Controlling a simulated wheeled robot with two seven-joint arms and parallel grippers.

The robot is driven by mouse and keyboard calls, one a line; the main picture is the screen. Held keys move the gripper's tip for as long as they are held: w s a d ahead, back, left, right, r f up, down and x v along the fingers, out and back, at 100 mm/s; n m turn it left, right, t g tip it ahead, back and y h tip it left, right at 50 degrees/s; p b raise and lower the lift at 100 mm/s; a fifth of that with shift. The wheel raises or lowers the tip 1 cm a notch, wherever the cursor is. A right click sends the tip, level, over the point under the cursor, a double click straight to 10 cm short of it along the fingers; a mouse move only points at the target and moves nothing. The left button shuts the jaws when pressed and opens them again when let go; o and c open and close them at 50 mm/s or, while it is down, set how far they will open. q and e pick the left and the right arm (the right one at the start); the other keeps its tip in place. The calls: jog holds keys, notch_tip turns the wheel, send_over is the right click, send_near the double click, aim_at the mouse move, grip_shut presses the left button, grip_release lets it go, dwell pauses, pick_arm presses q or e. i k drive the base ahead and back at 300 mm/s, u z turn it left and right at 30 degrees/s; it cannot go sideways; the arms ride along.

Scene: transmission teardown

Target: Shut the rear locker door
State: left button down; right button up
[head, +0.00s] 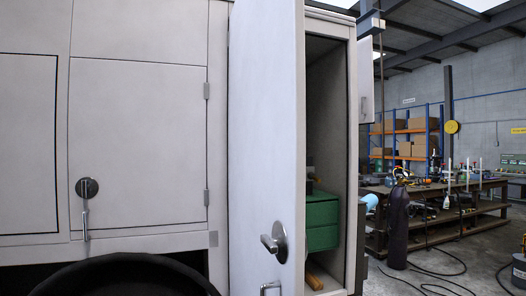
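The rear locker door (266,130) stands swung open and juts out toward me, near the middle of the head view. A round metal handle plate with a lever (277,242) is low on its face. Behind it the locker's dark interior (325,130) is exposed on the right. A green box (322,222) sits inside the locker, partly hidden by the door. Neither of my grippers shows in the head view.
Left of the open door is a closed panel with a round latch (87,188). A black wheel arch or tyre (120,277) is at the lower left. Right of the locker are a dark gas cylinder (398,228), a cluttered workbench (455,187) and cables on the floor.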

aim_at(267, 90)
jog(key=i, duration=0.95)
jog(key=z, duration=1.1)
